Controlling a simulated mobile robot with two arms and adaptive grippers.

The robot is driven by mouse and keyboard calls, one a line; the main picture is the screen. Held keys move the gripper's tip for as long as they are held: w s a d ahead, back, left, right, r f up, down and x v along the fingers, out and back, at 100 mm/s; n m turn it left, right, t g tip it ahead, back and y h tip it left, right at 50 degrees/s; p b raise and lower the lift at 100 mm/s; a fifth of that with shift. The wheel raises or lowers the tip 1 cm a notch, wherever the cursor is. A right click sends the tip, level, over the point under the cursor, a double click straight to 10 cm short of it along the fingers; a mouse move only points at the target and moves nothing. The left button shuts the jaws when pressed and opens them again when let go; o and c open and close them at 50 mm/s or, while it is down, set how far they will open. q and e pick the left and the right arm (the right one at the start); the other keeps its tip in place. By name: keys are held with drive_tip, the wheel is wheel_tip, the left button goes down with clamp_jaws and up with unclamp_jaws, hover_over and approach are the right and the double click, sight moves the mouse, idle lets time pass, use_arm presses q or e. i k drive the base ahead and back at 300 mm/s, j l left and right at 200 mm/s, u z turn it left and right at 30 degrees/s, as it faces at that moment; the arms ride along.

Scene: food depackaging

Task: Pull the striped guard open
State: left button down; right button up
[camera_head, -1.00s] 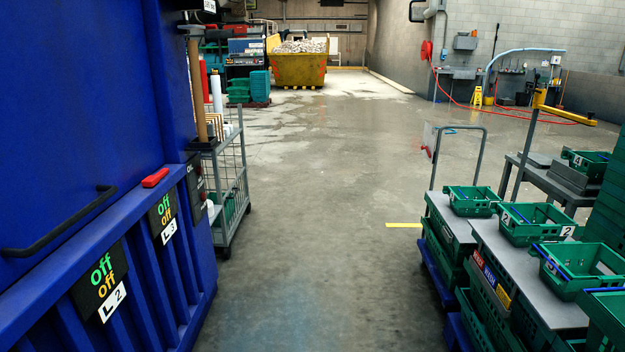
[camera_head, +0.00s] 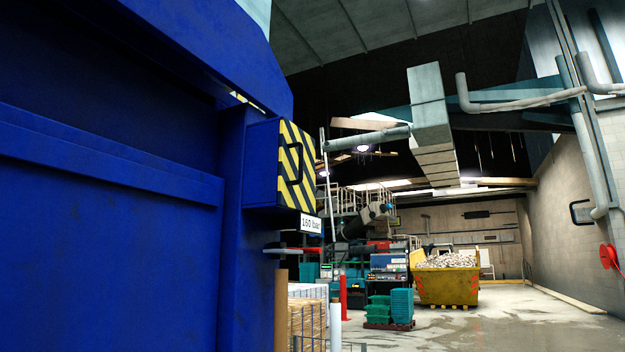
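The striped guard (camera_head: 297,168) is a yellow and black diagonally striped panel on a box at the right edge of the large blue machine (camera_head: 110,215). A dark handle shows on its left part. The guard looks closed against the box. A white label reading "150 bar" (camera_head: 311,224) sits just below it. Neither of my grippers is in view.
The blue machine fills the left side. Beyond it stand stacked brown goods (camera_head: 307,322), a red post (camera_head: 343,294), teal crates (camera_head: 402,305) and a yellow skip (camera_head: 447,287). Open wet floor (camera_head: 540,325) lies at the lower right. Ducts and pipes run overhead.

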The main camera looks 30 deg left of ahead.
sight(297, 148)
drive_tip(key=i+l+u, duration=0.1)
drive_tip(key=i+u, duration=0.3)
drive_tip(key=i+l+u, duration=0.2)
drive_tip(key=i+u, duration=0.2)
drive_tip(key=i+l+u, duration=0.8)
